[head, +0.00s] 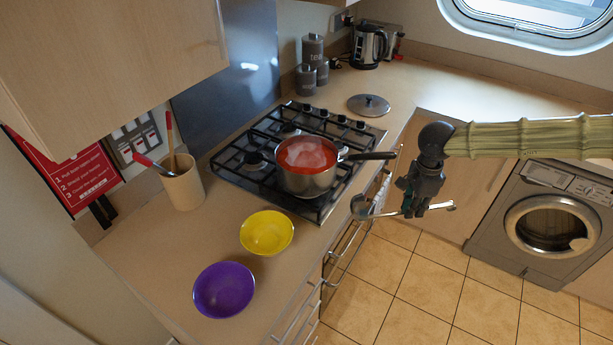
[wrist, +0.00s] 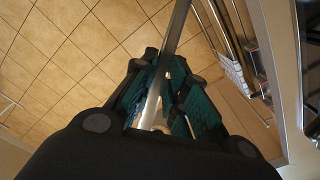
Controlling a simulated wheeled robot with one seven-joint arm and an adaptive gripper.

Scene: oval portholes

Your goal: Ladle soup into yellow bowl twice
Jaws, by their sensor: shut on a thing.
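The yellow bowl (head: 267,233) stands on the counter in front of the hob and looks empty. The steel pot (head: 308,180) sits on the hob's near right side and is full of red soup (head: 306,154). My gripper (head: 414,209) is shut on the ladle's handle, to the right of the counter edge and above the floor. The ladle (head: 363,207) is held roughly level, its bowl pointing left towards the counter edge. In the wrist view the ladle's handle (wrist: 176,35) runs up from between my fingers (wrist: 160,105); its far end is out of that view.
A purple bowl (head: 224,290) stands in front of the yellow one. A utensil crock (head: 181,186) is at left. The pot's long handle (head: 372,156) juts right over the counter edge. A lid (head: 369,105) lies behind the hob, near canisters (head: 313,52) and a kettle (head: 369,46).

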